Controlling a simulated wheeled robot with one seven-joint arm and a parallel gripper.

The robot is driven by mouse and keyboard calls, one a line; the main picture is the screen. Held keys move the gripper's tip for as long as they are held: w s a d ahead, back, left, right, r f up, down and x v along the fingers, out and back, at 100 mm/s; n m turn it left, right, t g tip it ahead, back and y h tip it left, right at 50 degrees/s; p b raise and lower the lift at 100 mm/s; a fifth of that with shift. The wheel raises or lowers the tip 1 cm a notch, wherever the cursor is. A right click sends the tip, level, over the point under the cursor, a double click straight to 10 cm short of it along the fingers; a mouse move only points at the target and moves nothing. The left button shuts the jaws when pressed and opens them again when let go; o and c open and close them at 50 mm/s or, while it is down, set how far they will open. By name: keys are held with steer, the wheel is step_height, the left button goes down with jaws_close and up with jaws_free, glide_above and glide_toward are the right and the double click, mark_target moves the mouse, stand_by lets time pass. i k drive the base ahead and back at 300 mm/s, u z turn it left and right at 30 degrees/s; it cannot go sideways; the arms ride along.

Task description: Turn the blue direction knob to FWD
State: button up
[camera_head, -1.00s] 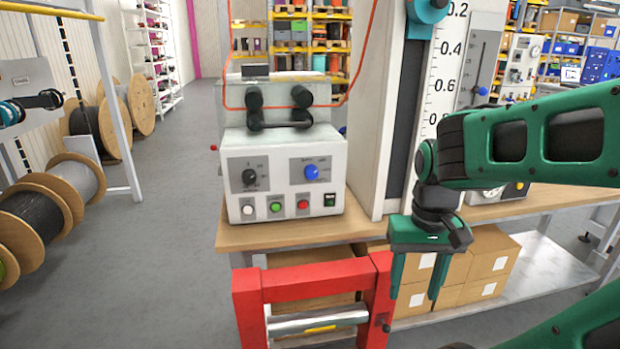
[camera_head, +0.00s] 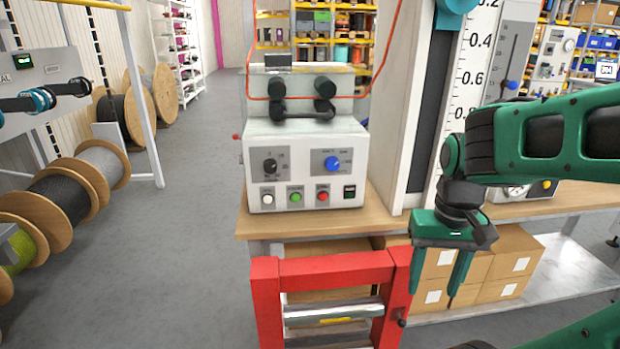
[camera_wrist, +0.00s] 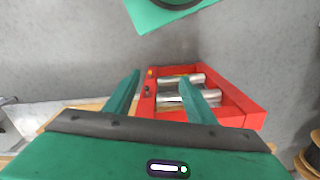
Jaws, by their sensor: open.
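The blue direction knob (camera_head: 332,163) sits on the right of the front panel of a white control box (camera_head: 305,180), which stands on a wooden bench. The labels around the knob are too small to read. My gripper (camera_head: 432,285) hangs to the right of and below the box, pointing down, with its two green fingers apart and nothing between them. In the wrist view my gripper (camera_wrist: 155,95) shows its open fingers above the floor and a red frame. The knob is not visible in the wrist view.
A red roller frame (camera_head: 335,270) stands in front of the bench, left of my gripper; it also shows in the wrist view (camera_wrist: 235,108). A black knob (camera_head: 270,166) and several buttons share the panel. Cardboard boxes (camera_head: 510,265) sit below the bench.

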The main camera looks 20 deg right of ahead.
mark_target(332, 164)
steer(key=u, duration=0.05)
steer(key=k, duration=0.5)
steer(key=u, duration=1.55)
steer(key=i, duration=0.4)
steer(key=z, duration=1.3)
